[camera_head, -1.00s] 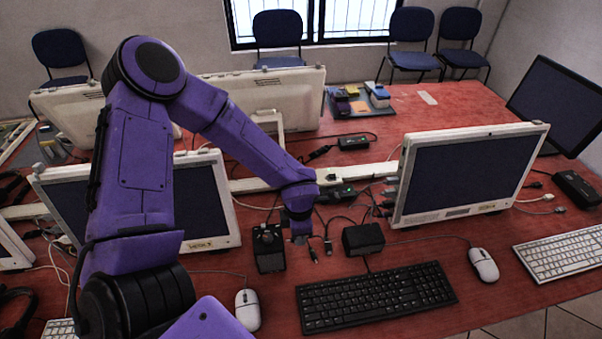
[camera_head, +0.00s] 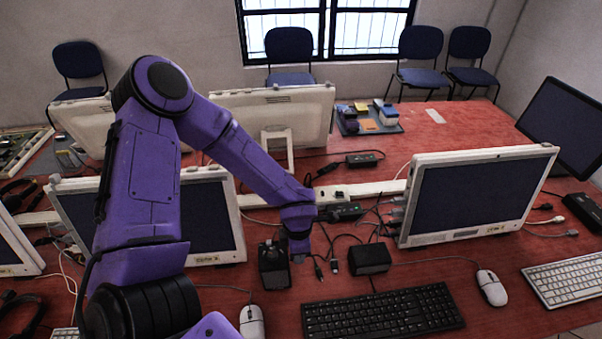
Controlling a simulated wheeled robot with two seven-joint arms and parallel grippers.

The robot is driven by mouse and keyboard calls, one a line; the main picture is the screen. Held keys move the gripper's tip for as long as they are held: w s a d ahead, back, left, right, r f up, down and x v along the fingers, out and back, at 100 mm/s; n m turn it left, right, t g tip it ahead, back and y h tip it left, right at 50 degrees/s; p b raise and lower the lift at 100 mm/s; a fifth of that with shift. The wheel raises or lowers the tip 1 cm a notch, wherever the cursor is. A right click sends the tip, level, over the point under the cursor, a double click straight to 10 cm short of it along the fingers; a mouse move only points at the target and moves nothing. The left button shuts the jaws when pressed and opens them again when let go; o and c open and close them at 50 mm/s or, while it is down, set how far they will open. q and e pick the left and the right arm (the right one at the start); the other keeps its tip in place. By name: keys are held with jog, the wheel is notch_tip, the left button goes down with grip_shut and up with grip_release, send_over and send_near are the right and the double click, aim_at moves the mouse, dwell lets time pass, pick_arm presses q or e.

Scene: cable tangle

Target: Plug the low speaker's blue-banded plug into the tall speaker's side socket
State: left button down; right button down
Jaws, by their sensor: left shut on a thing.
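The tall speaker (camera_head: 273,274) is a small black upright box left of centre on the red table. The low speaker (camera_head: 371,259) is a squat black box to its right. My left gripper (camera_head: 299,257) points down just right of the tall speaker, at its right side. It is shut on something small. That thing is hidden by the gripper, and I cannot make out a blue band or the side socket. Two loose cable ends (camera_head: 319,269) lie on the table between the gripper and the low speaker. My right gripper is not in view.
A monitor (camera_head: 471,196) stands at right and another behind my arm.

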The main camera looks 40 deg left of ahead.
pick_arm(q)
jog(key=shift+s+a+f, duration=0.1)
jog(key=shift+s+a, duration=0.15)
jog(key=shift+s, duration=0.2)
dwell(0.3)
jog(key=c, duration=1)
grip_release()
jog(key=shift+a, duration=0.1)
jog(key=shift+c, duration=0.2)
jog(key=shift+w, duration=0.1)
